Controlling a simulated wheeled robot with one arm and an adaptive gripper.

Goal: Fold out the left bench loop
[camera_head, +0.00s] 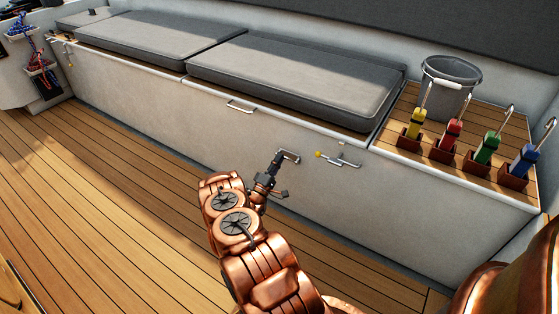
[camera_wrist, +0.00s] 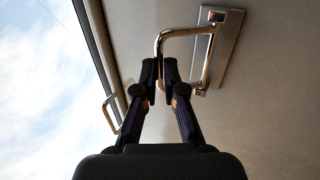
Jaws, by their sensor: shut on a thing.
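The bench loop (camera_head: 290,156) is a small metal loop on the pale front wall of the bench. In the wrist view the loop (camera_wrist: 184,31) stands out from its metal plate (camera_wrist: 222,50). My gripper (camera_head: 272,173) is in front of the bench wall. In the wrist view the fingertips of my gripper (camera_wrist: 160,72) are shut on the outer end of the loop. The fingers hide a small part of it.
A yellow-knobbed latch (camera_head: 338,160) sits right of the loop. A metal lid handle (camera_head: 241,106) is above it, under a grey cushion (camera_head: 290,80). A bucket (camera_head: 449,88) and several coloured-handled items stand at the right. The wooden floor (camera_head: 110,200) is clear at left.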

